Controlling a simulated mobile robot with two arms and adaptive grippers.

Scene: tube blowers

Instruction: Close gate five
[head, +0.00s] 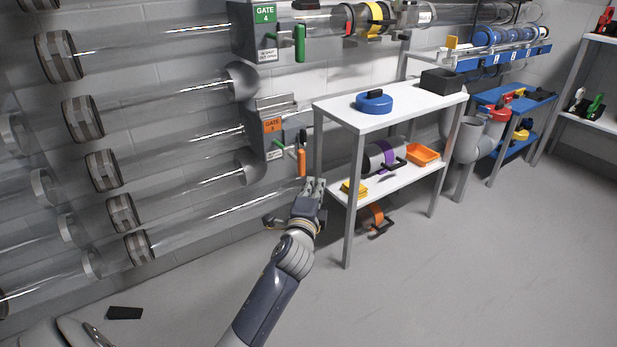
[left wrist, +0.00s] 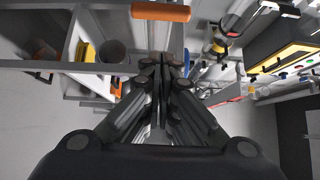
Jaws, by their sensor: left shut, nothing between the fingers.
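Gate five (head: 270,128) is a grey housing on the wall pipes with an orange label, in the left half of the head view. Its orange handle (head: 301,162) hangs down at the housing's right side. The orange handle also shows at the top of the left wrist view (left wrist: 160,12), lying across the picture beyond my fingertips. My left gripper (head: 316,184) is shut and empty, just below and right of the orange handle; a small gap seems to lie between them. The wrist view shows its fingertips (left wrist: 161,62) together. My right gripper is not in view.
Gate four (head: 262,30) with a green handle (head: 299,43) is above. A white shelf table (head: 335,112) stands close right of my left gripper, bearing a blue ring (head: 374,103) and an orange tray (head: 423,154). Clear pipes run along the wall at left. Open floor lies in front.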

